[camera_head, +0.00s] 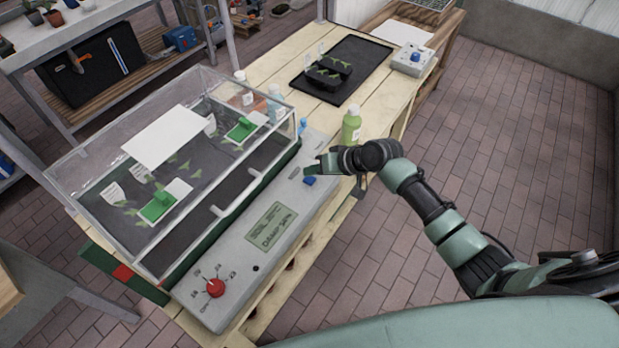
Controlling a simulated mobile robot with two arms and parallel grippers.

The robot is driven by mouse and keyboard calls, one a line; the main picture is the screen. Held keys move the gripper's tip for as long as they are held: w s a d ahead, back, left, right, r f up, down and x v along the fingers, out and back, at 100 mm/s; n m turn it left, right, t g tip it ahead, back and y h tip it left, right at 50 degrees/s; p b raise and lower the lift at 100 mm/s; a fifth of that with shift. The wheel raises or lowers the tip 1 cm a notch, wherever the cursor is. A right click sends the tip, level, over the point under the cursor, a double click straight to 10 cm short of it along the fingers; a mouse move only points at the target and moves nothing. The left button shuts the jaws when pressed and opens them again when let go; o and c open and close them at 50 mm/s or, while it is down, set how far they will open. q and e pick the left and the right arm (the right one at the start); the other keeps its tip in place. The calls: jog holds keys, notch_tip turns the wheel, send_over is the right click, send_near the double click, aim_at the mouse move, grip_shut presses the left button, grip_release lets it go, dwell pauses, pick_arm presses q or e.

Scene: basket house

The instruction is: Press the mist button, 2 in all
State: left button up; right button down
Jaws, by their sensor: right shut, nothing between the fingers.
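A grey control panel (232,262) runs along the front of a clear-lidded propagator (88,190). A small blue button (309,181) sits on its far half; I cannot read a label for it. The panel also has a display (270,229) that seems to read "DAMP 34%" and a red dial (215,287). My right gripper (317,166) is shut and empty, its fingertips over the panel just beyond the blue button. I cannot tell whether they touch the panel. My left gripper is out of view.
A green bottle (351,126) stands just behind my right gripper. A black tray (343,70) with seedlings and a grey box (411,61) with a blue knob or button lie at the table's far end. Brick floor is clear to the right.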

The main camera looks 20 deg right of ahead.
aim_at(313, 180)
jog(key=shift+f, duration=0.1)
dwell(0.7)
jog(key=shift+f, duration=0.3)
jog(key=shift+f+b, duration=0.45)
jog(key=shift+f, duration=0.05)
dwell(0.7)
jog(key=shift+r, duration=0.1)
jog(key=shift+r+p, duration=0.8)
jog(key=shift+p, duration=0.1)
notch_tip(313, 180, up, 5)
jog(key=p, duration=0.5)
jog(key=shift+r, duration=0.1)
